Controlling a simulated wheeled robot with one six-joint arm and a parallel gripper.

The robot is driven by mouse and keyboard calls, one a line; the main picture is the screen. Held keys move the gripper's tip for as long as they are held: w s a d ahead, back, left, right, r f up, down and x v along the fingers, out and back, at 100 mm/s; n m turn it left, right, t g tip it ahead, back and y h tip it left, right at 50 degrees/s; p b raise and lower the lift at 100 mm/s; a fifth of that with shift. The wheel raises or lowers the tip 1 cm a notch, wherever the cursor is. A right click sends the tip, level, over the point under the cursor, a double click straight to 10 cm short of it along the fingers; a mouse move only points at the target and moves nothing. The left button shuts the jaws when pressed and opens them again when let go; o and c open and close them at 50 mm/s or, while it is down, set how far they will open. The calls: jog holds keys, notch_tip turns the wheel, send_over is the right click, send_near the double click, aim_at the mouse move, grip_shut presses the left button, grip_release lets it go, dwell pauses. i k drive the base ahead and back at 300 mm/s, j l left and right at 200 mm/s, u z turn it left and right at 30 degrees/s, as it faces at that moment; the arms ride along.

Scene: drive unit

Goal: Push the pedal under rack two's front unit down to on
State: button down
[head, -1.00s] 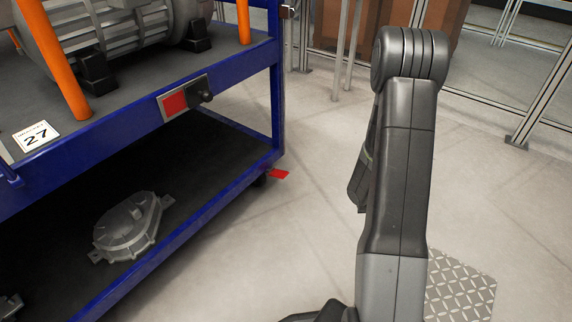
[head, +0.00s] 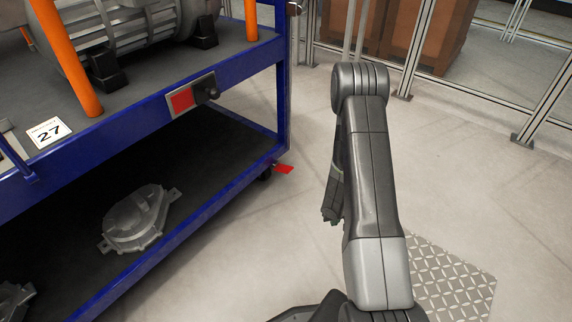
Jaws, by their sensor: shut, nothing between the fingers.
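A small red pedal (head: 284,169) sticks out low at the far right corner of a blue rack (head: 205,204), beside a dark caster (head: 264,174). Its exact tilt is too small to tell. My gripper (head: 331,215) shows only in part at the lower end of my folded arm, left of the arm's near link. It looks shut and empty, above the pale floor to the right of and nearer than the pedal, apart from it. The rest of the gripper is hidden behind my arm.
A red plate with a dark knob (head: 192,95) is on the rack's edge, right of a "27" label (head: 48,132). A grey motor (head: 130,35) and metal housing (head: 136,218) sit on its shelves. Fence posts (head: 545,105) stand behind. Floor right of the rack is clear.

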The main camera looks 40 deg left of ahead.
aim_at(284, 169)
jog(key=i+u, duration=0.2)
jog(key=u, duration=0.3)
jog(key=i+u, duration=0.2)
jog(key=u, duration=0.25)
jog(key=i+l+u, duration=0.15)
jog(key=i, duration=0.3)
jog(key=i+l+u, duration=0.15)
jog(key=i, duration=0.3)
jog(key=i+l+u, duration=0.15)
jog(key=i+l, duration=0.2)
jog(key=i, duration=0.1)
